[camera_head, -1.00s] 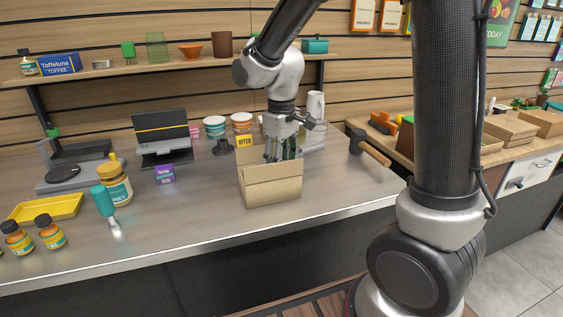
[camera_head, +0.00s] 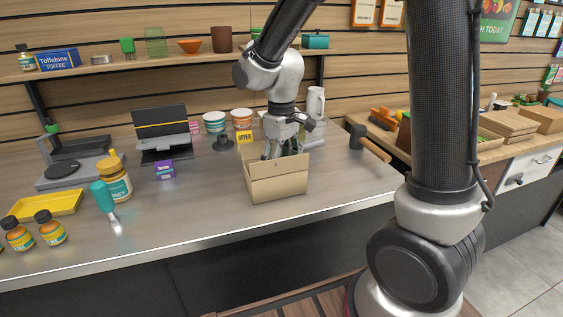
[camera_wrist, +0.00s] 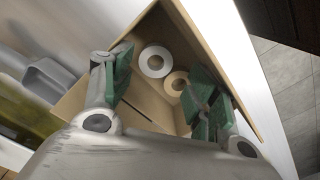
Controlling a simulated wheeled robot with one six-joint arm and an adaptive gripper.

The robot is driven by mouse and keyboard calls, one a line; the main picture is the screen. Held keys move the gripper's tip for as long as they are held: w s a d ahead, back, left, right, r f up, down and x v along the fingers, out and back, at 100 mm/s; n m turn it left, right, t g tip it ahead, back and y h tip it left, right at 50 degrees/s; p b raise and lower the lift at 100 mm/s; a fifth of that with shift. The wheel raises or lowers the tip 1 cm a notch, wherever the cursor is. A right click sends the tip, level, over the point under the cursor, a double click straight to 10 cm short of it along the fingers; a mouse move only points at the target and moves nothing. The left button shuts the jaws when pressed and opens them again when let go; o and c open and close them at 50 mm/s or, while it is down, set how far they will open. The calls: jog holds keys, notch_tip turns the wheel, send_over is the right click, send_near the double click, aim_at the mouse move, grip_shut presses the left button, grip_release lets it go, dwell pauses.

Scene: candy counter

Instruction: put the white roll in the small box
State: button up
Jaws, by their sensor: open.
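The small box (camera_head: 279,184) is an open cardboard box on the metal counter, and its wall also shows in the wrist view (camera_wrist: 212,62). The white roll (camera_wrist: 165,55) lies inside the box in the wrist view, beside a tan roll (camera_wrist: 181,77). My gripper (camera_head: 277,153) is over the box mouth with its fingers reaching down into it. In the wrist view the green-padded fingers of my gripper (camera_wrist: 160,90) are spread apart with nothing between them. The rolls are hidden by the box walls in the head view.
A brown-handled mallet (camera_head: 370,145) lies right of the box. A dark cup-like item (camera_head: 223,143) is behind the box. The counter front between is clear.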

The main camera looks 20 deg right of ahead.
jog(key=shift+r, duration=0.1)
notch_tip(320, 180, up, 13)
jog(key=s+d+m+t, duration=0.4)
jog(key=s+d+m, duration=0.2)
jog(key=s+d, duration=0.9)
jog(key=s, duration=0.4)
jog(key=shift+r+m, duration=0.2)
jog(key=shift+m, duration=0.1)
